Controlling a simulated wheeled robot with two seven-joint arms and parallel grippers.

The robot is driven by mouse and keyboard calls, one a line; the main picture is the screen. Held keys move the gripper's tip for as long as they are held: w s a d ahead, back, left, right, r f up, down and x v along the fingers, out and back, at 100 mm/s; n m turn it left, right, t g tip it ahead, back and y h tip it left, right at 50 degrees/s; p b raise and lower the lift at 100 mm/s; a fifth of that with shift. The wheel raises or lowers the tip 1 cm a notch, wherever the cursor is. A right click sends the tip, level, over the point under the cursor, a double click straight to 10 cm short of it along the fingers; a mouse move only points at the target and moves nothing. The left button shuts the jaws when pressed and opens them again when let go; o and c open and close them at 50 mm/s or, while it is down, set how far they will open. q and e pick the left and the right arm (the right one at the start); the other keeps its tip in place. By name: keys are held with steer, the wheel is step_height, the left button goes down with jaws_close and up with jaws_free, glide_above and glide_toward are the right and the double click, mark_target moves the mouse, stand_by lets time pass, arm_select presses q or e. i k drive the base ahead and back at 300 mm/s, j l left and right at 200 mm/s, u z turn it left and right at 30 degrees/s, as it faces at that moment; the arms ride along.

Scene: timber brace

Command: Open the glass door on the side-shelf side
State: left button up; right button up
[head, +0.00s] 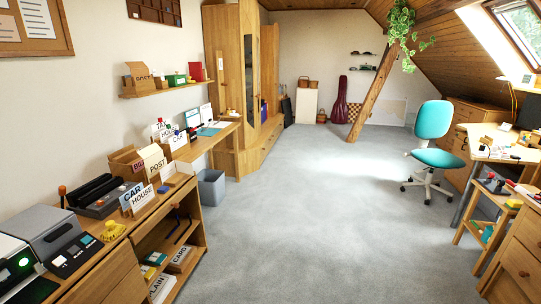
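A tall light-wood cabinet (222,62) stands against the left wall, beyond the desk. A narrow door with a dark glass pane (249,88) shows on its front, seen at a steep angle. The door looks shut, but the angle and distance make this hard to tell. Open side shelves (267,107) with blue and red items show just beyond the glass. The handles are too small to make out. Neither of my grippers is in view.
Grey carpet (300,190) is clear down the middle. A wooden sideboard (120,250) and a grey bin (212,187) line the left. A teal swivel chair (434,120) and a desk stand right. A slanted timber brace (373,92) stands at the back.

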mark_target(247, 9)
steer(key=i, duration=3.4)
steer(key=j+u, duration=0.05)
steer(key=j, duration=0.1)
